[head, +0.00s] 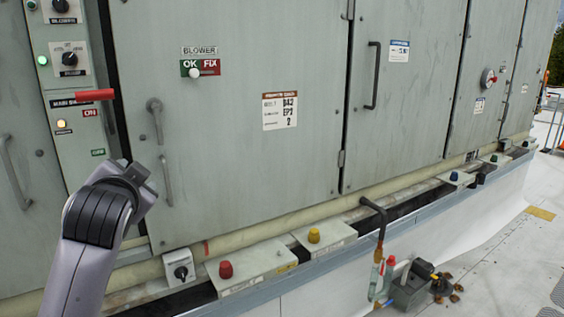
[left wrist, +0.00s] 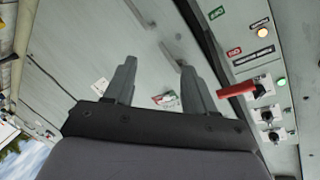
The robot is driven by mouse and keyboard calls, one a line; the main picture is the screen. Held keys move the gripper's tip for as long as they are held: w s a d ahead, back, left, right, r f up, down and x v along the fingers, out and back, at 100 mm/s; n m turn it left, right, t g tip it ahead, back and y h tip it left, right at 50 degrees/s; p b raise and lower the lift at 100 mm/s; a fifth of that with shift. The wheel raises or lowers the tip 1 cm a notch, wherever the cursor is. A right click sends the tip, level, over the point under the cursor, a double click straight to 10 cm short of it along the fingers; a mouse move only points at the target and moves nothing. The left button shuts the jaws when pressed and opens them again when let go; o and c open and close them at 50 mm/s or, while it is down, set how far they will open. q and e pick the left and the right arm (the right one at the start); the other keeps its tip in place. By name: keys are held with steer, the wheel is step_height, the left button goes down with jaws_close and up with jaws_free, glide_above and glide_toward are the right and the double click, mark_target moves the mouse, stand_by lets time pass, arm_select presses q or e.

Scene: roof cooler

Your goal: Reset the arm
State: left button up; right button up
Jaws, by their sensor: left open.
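My left arm (head: 92,235) rises from the bottom left of the head view, in front of the grey cabinet (head: 265,60). Its fingers cannot be made out there. In the left wrist view my left gripper (left wrist: 158,66) has two dark fingers spread apart with nothing between them. The cabinet face lies beyond the fingers, and I see no contact. The red main switch handle (head: 94,95) sticks out above the arm. It also shows in the left wrist view (left wrist: 238,90), right of the fingers. My right gripper is not in view.
Blower door handle (head: 155,118) and OK/FIX slider (head: 195,73) are right of the arm. A ledge below carries a rotary switch (head: 180,268), a red knob (head: 225,269) and a yellow knob (head: 313,235). A pipe with a bottle (head: 377,280) stands right; roof beyond is mostly clear.

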arm_select(q)
steer(key=s+d+f+g+h, duration=0.1)
steer(key=s+f, duration=0.1)
steer(key=f, duration=0.7)
steer(key=s+d+f+g+h, duration=0.1)
steer(key=s+d+f+h, duration=0.1)
steer(key=f, duration=0.7)
steer(key=s+d+f+h, duration=0.1)
steer(key=s+f, duration=0.2)
steer(key=f, duration=0.6)
steer(key=s+d+f+n+g+h, duration=0.1)
steer(key=s+f, duration=0.7)
steer(key=s, duration=0.3)
steer(key=s+d+f+n+g+h, duration=0.1)
steer(key=s+f+n, duration=0.1)
steer(key=s+f, duration=0.7)
steer(key=shift+s+f+g+h, duration=0.3)
steer(key=shift+s+g+h, duration=0.1)
steer(key=shift+s, duration=0.5)
steer(key=shift+d, duration=0.1)
steer(key=shift+c, duration=1.2)
steer(key=shift+w+d, duration=0.1)
